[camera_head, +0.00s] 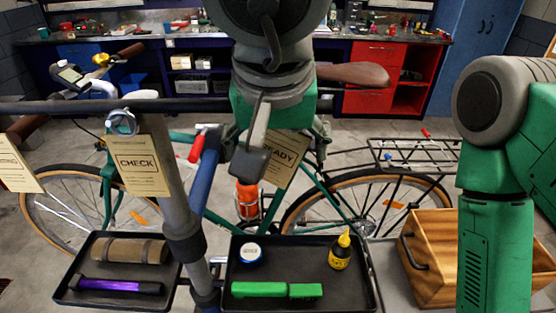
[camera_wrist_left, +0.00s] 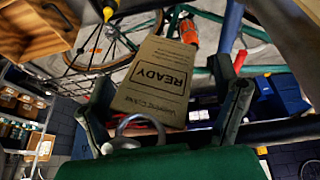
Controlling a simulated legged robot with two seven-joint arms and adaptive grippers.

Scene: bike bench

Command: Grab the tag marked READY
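The tan READY tag (camera_head: 287,152) hangs in front of the bicycle, partly hidden behind my left gripper (camera_head: 283,145) in the head view. In the left wrist view, the READY tag (camera_wrist_left: 154,82) lies between the two spread fingers of my left gripper (camera_wrist_left: 164,80), with gaps at both sides. A grey metal ring (camera_wrist_left: 140,124) shows at the tag's end close to the palm. The left gripper is open. My right arm is at the right edge of the head view; its gripper is not in view.
A CHECK tag (camera_head: 138,166) hangs from the bar (camera_head: 190,104), and another tag (camera_head: 18,163) is at the far left. Two black trays (camera_head: 232,291) (camera_head: 66,298) hold small items below. A wooden crate (camera_head: 434,230) stands right. The stand's grey post (camera_head: 172,190) is close left.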

